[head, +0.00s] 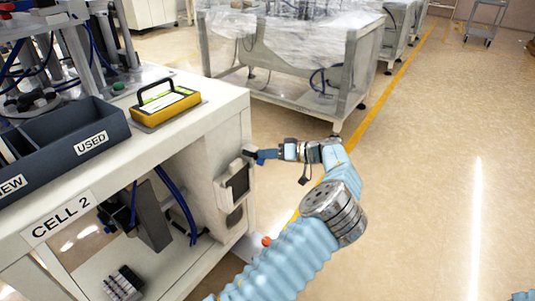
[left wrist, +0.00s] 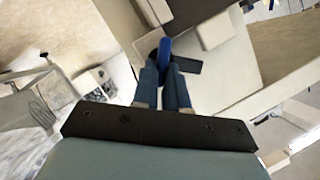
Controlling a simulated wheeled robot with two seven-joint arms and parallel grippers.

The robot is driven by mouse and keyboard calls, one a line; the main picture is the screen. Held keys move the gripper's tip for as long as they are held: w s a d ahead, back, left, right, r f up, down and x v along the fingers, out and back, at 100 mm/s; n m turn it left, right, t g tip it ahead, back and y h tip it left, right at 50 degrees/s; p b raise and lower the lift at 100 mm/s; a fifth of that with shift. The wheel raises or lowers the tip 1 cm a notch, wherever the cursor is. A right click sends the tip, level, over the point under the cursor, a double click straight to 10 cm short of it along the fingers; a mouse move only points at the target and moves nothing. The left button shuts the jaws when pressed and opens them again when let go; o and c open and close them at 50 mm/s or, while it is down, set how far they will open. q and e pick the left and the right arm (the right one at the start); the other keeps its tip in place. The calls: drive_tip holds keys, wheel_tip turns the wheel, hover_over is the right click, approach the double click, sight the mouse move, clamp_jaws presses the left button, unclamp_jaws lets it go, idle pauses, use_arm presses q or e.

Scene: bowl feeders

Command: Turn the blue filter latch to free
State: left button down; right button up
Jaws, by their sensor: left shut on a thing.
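The blue filter latch (left wrist: 165,50) shows in the left wrist view between the tips of my left gripper (left wrist: 165,82). The two dark blue fingers are shut on it. In the head view my left gripper (head: 262,155) reaches in from the right side of the cabinet. Its tips are at the upper edge of a filter box (head: 236,184) on the cabinet's end face. The latch is mostly hidden by the fingers there, and I cannot tell its exact angle. My right gripper is not in view.
The bench labelled CELL 2 (head: 62,217) holds a dark bin (head: 60,128) marked NEW and USED, and a yellow-black case (head: 166,101) with a handle. A wrapped machine (head: 283,50) stands behind. The floor (head: 430,160) to the right is clear.

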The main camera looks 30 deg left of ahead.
use_arm(q)
drive_tip(key=shift+w+a+f+m+g+y+b, duration=0.1)
drive_tip(key=shift+f+m+g+y+b, duration=0.25)
drive_tip(key=shift+m, duration=1)
drive_tip(key=shift+w+d+f+m+g+y+b, duration=0.15)
drive_tip(key=shift+m+g+y+b, duration=0.4)
drive_tip(key=shift+m, duration=0.75)
drive_tip(key=shift+w+a+f+m+g+y+b, duration=0.15)
drive_tip(key=shift+f+m+g+y+b, duration=0.3)
drive_tip(key=shift+m, duration=0.9)
drive_tip(key=shift+s+r, duration=0.1)
drive_tip(key=shift+r, duration=0.1)
drive_tip(key=c, duration=1.2)
unclamp_jaws()
drive_tip(key=shift+o, duration=0.2)
